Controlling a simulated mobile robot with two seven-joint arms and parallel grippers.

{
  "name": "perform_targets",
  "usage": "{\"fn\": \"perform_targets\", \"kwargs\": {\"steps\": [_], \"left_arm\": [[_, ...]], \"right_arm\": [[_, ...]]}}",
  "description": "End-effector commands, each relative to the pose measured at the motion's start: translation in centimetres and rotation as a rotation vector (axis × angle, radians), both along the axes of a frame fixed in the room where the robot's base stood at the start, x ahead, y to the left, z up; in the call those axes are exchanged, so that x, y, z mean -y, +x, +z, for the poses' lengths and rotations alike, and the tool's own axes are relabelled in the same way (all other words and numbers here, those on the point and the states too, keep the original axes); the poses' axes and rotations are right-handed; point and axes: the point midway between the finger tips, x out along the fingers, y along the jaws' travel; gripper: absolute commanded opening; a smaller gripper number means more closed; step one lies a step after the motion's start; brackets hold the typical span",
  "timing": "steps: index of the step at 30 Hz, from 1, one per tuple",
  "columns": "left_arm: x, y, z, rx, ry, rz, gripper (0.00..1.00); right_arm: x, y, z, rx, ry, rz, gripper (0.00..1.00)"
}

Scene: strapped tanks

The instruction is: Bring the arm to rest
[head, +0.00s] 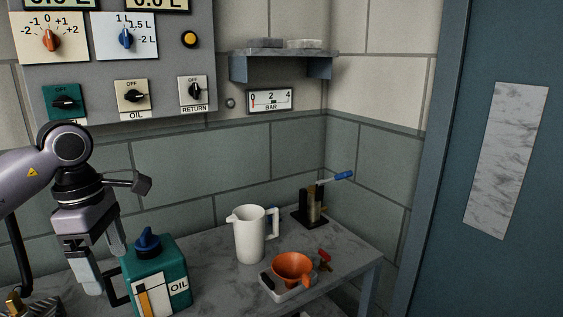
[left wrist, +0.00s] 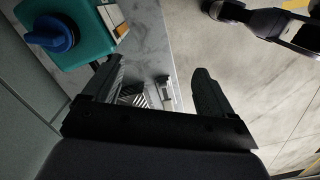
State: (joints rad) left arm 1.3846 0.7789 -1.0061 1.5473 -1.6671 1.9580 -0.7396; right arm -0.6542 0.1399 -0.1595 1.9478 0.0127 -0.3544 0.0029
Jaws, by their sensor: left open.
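My left gripper (head: 104,262) is open and empty in the head view. Its fingers point down beside the left side of the green oil can (head: 160,275), near the can's handle; I cannot tell if they touch it. In the left wrist view both fingers of the left gripper (left wrist: 157,88) stand wide apart with nothing between them. The oil can (left wrist: 88,40) shows there at the top left with its blue cap. A dark and grey part of my other arm (left wrist: 275,25) shows at the top right of that view, cut off by the edge; its jaws are not clear.
On the grey bench (head: 215,285) stand a white jug (head: 249,236), an orange funnel (head: 292,268) in a white tray (head: 290,292) and a blue-handled device (head: 316,208). A control panel (head: 160,60) and a shelf (head: 283,53) are on the walls. Open floor (left wrist: 270,100) lies beside the bench.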

Motion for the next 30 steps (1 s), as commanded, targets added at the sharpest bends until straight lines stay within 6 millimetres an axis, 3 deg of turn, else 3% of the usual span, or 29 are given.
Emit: {"fn": "perform_targets", "kwargs": {"steps": [1, 8, 12, 16, 19, 23, 27, 30], "left_arm": [[2.4, -0.4, -1.8, -0.030, -0.076, -0.025, 0.85], [11.9, -2.8, -5.9, -0.146, -0.476, -0.021, 0.85], [17.7, -5.1, -6.6, -0.270, -0.773, 0.054, 0.85], [21.8, -6.7, -5.9, -0.412, -1.046, 0.183, 0.85], [23.9, -7.4, -4.9, -0.535, -1.246, 0.319, 0.85], [25.0, -7.2, -3.8, -0.708, -1.481, 0.540, 0.85], [24.5, -6.0, -3.5, -0.905, -1.700, 0.832, 0.85], [23.1, -4.9, -4.5, -1.047, -1.827, 1.075, 0.85]], "right_arm": [[0.0, -0.1, 0.1, -0.002, 0.000, 0.000, 0.49], [0.0, 0.4, 0.8, 0.010, 0.001, 0.000, 0.49], [0.0, 0.5, 1.1, 0.012, 0.000, 0.000, 0.49], [0.0, 0.5, 1.3, 0.012, 0.000, 0.000, 0.49], [0.0, 0.4, 1.4, 0.011, 0.001, 0.000, 0.49], [0.0, 0.3, 1.6, 0.009, 0.000, 0.000, 0.49], [0.0, 0.3, 1.8, 0.008, 0.000, 0.000, 0.49], [0.0, 0.3, 2.0, 0.007, 0.000, 0.000, 0.49]]}}
